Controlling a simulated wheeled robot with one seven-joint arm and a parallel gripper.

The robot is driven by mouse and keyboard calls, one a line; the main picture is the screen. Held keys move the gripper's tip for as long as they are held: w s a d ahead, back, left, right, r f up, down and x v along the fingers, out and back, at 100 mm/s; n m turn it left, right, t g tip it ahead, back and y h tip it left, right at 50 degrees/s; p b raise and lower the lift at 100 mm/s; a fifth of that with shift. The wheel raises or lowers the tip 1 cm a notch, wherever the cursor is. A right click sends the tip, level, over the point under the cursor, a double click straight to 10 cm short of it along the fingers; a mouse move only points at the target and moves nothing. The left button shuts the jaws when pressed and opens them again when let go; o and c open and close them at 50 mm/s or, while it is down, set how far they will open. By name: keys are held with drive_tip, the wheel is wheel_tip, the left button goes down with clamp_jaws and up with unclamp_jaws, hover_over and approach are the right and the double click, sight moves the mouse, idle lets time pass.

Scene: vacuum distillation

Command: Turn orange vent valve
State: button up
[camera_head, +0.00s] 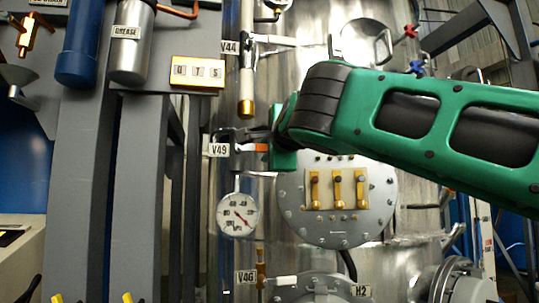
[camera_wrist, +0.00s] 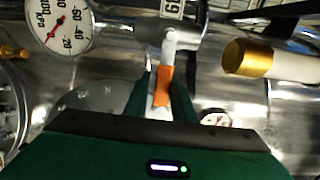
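In the wrist view the orange handle (camera_wrist: 162,86) hangs from a light metal valve stem. My green gripper (camera_head: 270,148) reaches it from the right. In the wrist view my gripper (camera_wrist: 161,90) has a finger on each side of the handle, with a narrow space showing on the left. The right finger looks very close to the handle; contact cannot be told. The handle's lower end is partly hidden by my gripper.
A pressure gauge (camera_head: 237,214) hangs just below the valve. A brass-tipped white pipe (camera_head: 246,70) comes down above it, close to my gripper. A round flange (camera_head: 337,200) with yellow fittings lies below my arm. Grey posts (camera_head: 135,200) stand to the left.

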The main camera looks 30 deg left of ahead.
drive_tip(key=shift+o, duration=1.3)
drive_tip(key=shift+w+d+f, duration=0.15)
drive_tip(key=shift+w, duration=0.1)
drive_tip(key=shift+s, duration=0.15)
drive_tip(key=shift+r, duration=0.2)
drive_tip(key=v, duration=1)
drive_tip(key=shift+s+d, duration=0.25)
drive_tip(key=shift+w+f, duration=0.1)
